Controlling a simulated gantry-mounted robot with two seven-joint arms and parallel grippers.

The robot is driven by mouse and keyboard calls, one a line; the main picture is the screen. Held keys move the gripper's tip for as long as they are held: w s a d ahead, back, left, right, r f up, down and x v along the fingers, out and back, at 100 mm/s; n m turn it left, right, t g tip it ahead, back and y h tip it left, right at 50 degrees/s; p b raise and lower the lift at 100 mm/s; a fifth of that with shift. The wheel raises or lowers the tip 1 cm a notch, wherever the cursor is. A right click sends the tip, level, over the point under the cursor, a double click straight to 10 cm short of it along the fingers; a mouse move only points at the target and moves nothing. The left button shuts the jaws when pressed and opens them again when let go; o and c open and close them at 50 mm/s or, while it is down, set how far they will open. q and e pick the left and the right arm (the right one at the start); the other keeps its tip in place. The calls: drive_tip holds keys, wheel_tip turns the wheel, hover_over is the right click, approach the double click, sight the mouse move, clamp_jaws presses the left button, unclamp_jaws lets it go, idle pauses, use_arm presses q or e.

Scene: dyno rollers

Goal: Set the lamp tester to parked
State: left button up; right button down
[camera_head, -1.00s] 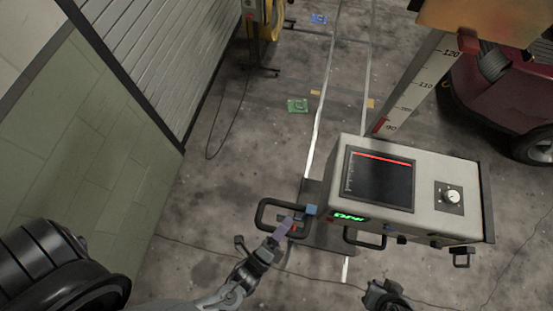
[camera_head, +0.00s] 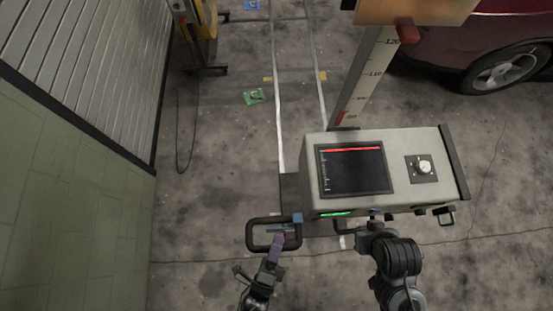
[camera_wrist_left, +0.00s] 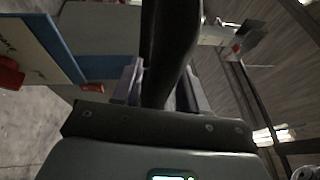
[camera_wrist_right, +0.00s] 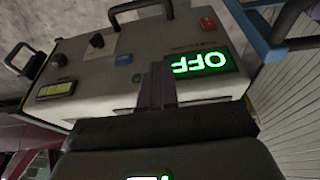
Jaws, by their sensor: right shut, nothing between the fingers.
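The lamp tester (camera_head: 310,165) is a pale box with a dark screen (camera_head: 352,170) and a white knob (camera_head: 424,167) on top, beside a scaled column (camera_head: 366,80). Its front display (camera_wrist_right: 200,62) reads OFF in green. A black loop handle (camera_head: 250,236) projects from its left side. My left gripper (camera_head: 275,243) is at this handle; in the left wrist view the dark bar (camera_wrist_left: 170,50) fills the space between its fingers (camera_wrist_left: 158,92). My right gripper (camera_wrist_right: 157,85) is shut and empty before the front panel, left of the display in its wrist view; its fingertips are hard to see from above.
The front panel carries a red button (camera_wrist_right: 208,23), a blue button (camera_wrist_right: 124,59), dark knobs and a yellow-lit display (camera_wrist_right: 55,89). Floor rails (camera_head: 278,110) run away from the tester. A dark red car (camera_head: 500,55) stands back right. A shutter and green wall (camera_head: 70,200) bound the left.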

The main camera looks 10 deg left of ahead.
use_arm(q)
drive_tip(key=shift+o, duration=0.2)
drive_tip(key=shift+f, duration=0.15)
drive_tip(key=shift+s+a, duration=0.1)
drive_tip(key=shift+s, duration=0.15)
drive_tip(key=b+v, duration=0.2)
drive_tip(key=v, duration=0.8)
drive_tip(key=shift+s+b, duration=0.2)
drive_tip(key=shift+b, duration=0.15)
